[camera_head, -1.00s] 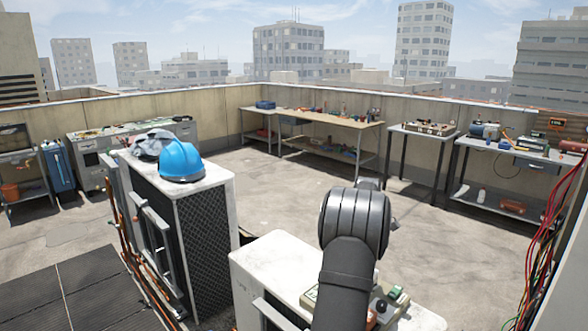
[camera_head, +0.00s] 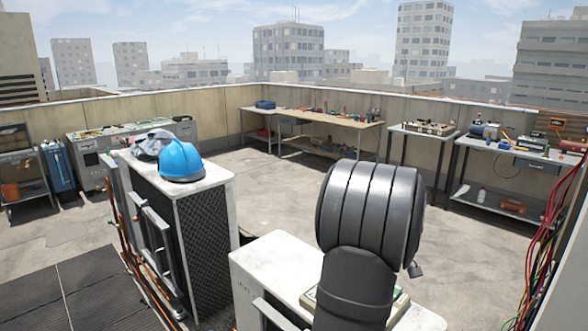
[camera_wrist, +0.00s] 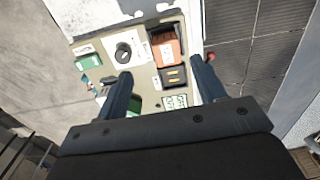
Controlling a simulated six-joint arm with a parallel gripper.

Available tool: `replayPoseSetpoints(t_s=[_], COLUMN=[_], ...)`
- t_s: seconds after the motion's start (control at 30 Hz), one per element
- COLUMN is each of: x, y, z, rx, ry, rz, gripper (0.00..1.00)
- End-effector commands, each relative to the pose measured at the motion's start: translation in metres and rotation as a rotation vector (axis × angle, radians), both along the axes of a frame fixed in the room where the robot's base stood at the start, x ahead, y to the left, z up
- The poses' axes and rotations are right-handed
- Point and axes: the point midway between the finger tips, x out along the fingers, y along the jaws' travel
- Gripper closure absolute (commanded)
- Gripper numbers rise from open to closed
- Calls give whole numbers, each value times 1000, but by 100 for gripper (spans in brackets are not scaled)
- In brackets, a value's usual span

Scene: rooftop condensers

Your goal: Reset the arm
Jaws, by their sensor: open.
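My gripper (camera_wrist: 160,88) shows in the wrist view with its two dark fingers wide apart and nothing between them. Beyond the fingers is a panel or tray (camera_wrist: 148,102) on a white unit, bearing a black ring (camera_wrist: 123,53), an orange-brown block in a dark holder (camera_wrist: 166,48) and green pieces (camera_wrist: 88,62). The gap between the fingers and these parts cannot be judged exactly. In the head view my arm stands over the near white condenser (camera_head: 268,262) and hides much of its top; a small part of the fingers may show at its right.
A blue hard hat (camera_head: 181,161) and a grey cloth-like item (camera_head: 152,143) sit on the left condenser (camera_head: 208,182). Workbenches with tools (camera_head: 330,119) line the parapet. Red cables (camera_head: 548,235) hang at the right. The middle roof floor is clear.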

Motion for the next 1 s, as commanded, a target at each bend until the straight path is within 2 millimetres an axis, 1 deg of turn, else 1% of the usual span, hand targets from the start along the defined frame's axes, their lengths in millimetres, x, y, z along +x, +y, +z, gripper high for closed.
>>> replayPoseSetpoints(t_s=[0.03, 0.07, 0.1, 0.2, 0.5, 0.63, 0.8, 1.0], x=[-10, -11, -2, 11, 47, 61, 70, 73], y=[0, 3, 10, 22, 59, 72, 81, 84], z=[0, -3, -9, -19, -50, -61, -74, -80], rx=[-1, 1, 1, 1, 0, 0, 0, 0], ry=[-1, 1, 3, 2, 1, 1, 0, 0], rz=[-26, -35, -27, -26, -25, -26, -28, -28], gripper=[37, 37, 37, 37, 37, 37, 37, 37])
